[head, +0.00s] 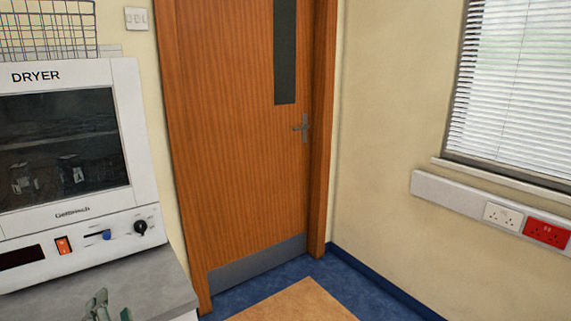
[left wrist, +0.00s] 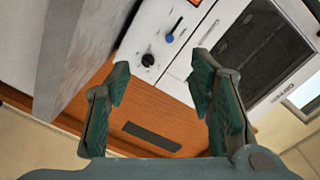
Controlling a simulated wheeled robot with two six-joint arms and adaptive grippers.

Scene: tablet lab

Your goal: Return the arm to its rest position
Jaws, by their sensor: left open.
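My left gripper (head: 109,308) shows at the bottom left of the head view, low in front of the grey counter. In the left wrist view my left gripper (left wrist: 160,88) has its two green-padded fingers spread apart with nothing between them. The white dryer (head: 140,185) is beyond it, and the dryer's front (left wrist: 190,45) shows tilted behind the fingers in the wrist view. My right gripper is in neither view.
The dryer stands on a grey counter (head: 150,280), with a wire basket (head: 45,35) on top. A wooden door (head: 235,150) is shut behind. Blue floor (head: 260,282) and a tan surface (head: 300,303) lie at the lower middle. A window (head: 515,85) and socket rail (head: 455,192) are at right.

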